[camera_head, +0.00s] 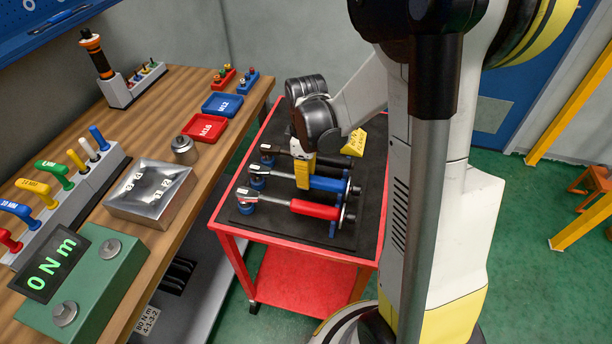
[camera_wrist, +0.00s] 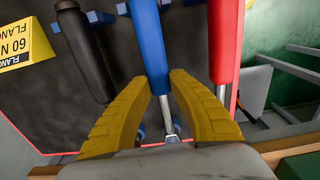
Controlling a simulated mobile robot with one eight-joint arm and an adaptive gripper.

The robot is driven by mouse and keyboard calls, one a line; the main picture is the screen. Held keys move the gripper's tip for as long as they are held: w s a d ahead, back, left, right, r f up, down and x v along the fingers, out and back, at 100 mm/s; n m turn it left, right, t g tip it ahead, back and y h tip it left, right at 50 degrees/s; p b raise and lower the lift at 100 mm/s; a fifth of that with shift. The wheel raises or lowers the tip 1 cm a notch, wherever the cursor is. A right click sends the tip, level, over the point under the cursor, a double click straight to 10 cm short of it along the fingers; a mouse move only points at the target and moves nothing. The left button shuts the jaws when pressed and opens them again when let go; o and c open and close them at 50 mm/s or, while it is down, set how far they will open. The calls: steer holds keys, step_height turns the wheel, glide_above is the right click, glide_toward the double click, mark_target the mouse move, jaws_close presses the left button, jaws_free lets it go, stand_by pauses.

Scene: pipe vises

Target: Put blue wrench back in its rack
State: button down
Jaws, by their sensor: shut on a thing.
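The blue wrench (camera_head: 328,184) lies level between the black wrench (camera_head: 287,152) and the red wrench (camera_head: 315,209) over the red cart's dark mat. Its silver head points left, and its handle end is by the blue rack supports (camera_head: 332,228) at the right. I cannot tell whether it rests in the supports or hangs just above them. My gripper (camera_head: 303,176) points down with its yellow fingers shut on the wrench near the handle's head-side end. In the wrist view the blue handle (camera_wrist: 150,42) and silver shaft run between the fingers (camera_wrist: 165,82).
The red wrench is close beside my fingers. A yellow sign (camera_head: 354,143) stands at the cart's back right. The wooden workbench (camera_head: 222,165) on the left holds trays, a steel block and a green torque tester (camera_head: 85,285). The red cart (camera_head: 232,222) has a lower shelf.

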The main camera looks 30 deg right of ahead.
steer(key=shift+f, duration=0.1)
stand_by(0.7)
steer(key=c, duration=1.2)
jaws_free()
step_height(320, 180, up, 12)
steer(key=s+a+r+m+t, duration=0.1)
steer(key=s+a+m+t, duration=0.1)
steer(key=s+a+m, duration=0.1)
steer(key=s+a+r+m+t, duration=0.1)
steer(key=s+a+m+t, duration=0.1)
steer(key=s+a+m, duration=0.1)
steer(key=s+a+r+m+t, duration=0.2)
steer(key=s+a+m+t, duration=0.1)
steer(key=s, duration=0.2)
steer(key=shift+a, duration=0.3)
